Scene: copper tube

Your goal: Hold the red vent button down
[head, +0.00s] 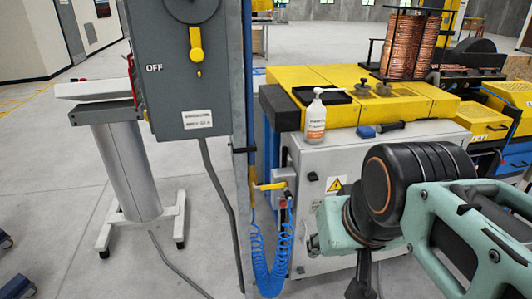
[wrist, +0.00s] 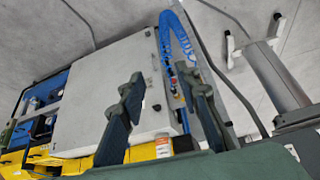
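A small red spot, likely the red vent button (head: 283,204), is on the air fitting below the grey valve block (head: 284,179) at the left of the white cabinet. It also shows as a small red spot in the wrist view (wrist: 172,80), between the fingertips and closer to the right one. The yellow valve lever (head: 270,186) points left. My gripper (wrist: 163,75) is open and empty, its two dark fingers spread in front of the cabinet. It looks apart from the button. In the head view my arm hides part of the cabinet and most of the gripper.
A coiled blue hose (head: 267,262) hangs below the fitting. A grey post (head: 247,130) and grey OFF switch box (head: 185,75) stand to the left. The floor in front is clear.

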